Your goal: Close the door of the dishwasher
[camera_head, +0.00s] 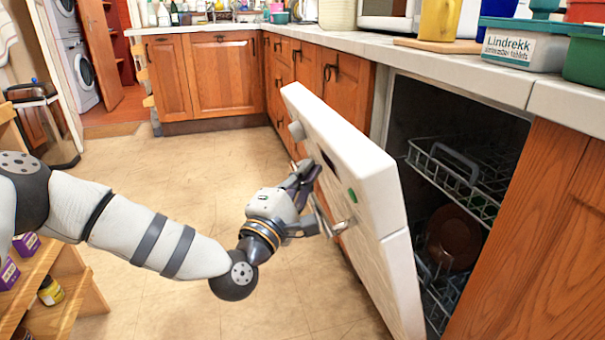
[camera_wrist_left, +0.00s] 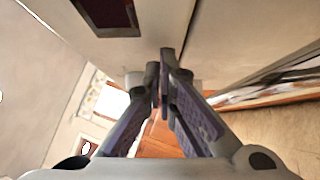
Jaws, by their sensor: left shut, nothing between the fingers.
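The dishwasher door (camera_head: 345,165) is white and stands partly open, leaning out from the dishwasher (camera_head: 440,180) at a steep tilt. My right gripper is not in view.
Inside the dishwasher are a wire upper rack (camera_head: 455,175) and a brown dish (camera_head: 452,238) below. Wooden cabinets (camera_head: 222,75) and a white countertop (camera_head: 430,62) with kitchen items surround it. The tiled floor (camera_head: 190,180) left of the door is clear. A wooden shelf (camera_head: 65,300) stands at lower left.

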